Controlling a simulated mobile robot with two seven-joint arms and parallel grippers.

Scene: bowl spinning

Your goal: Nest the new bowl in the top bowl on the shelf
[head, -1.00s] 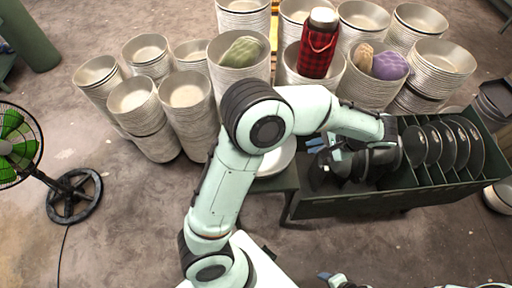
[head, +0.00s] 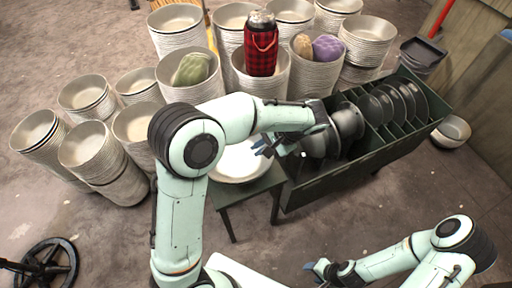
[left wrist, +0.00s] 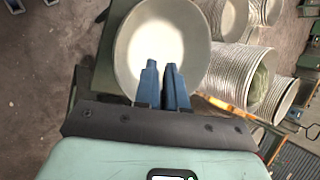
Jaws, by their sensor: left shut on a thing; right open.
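A white bowl (head: 238,166) is at the left end of the dark green shelf (head: 264,187). It fills the top of the left wrist view (left wrist: 150,40). My left gripper (head: 262,147) reaches over the bowl from the right. In the left wrist view its blue fingers (left wrist: 162,65) are close together, across the bowl's near rim, shut on it. I cannot tell whether this is one bowl or one nested in another, nor whether it touches the shelf. My right gripper (head: 318,268) is open and empty at the bottom, well below the shelf.
Several tall bowl stacks (head: 122,165) stand behind and left of the shelf. Some hold a green item (head: 192,69) or a red plaid bottle (head: 261,45). Dark discs (head: 385,105) stand in the shelf's rack. Another bowl (head: 452,130) is on the floor at right. Floor in front is clear.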

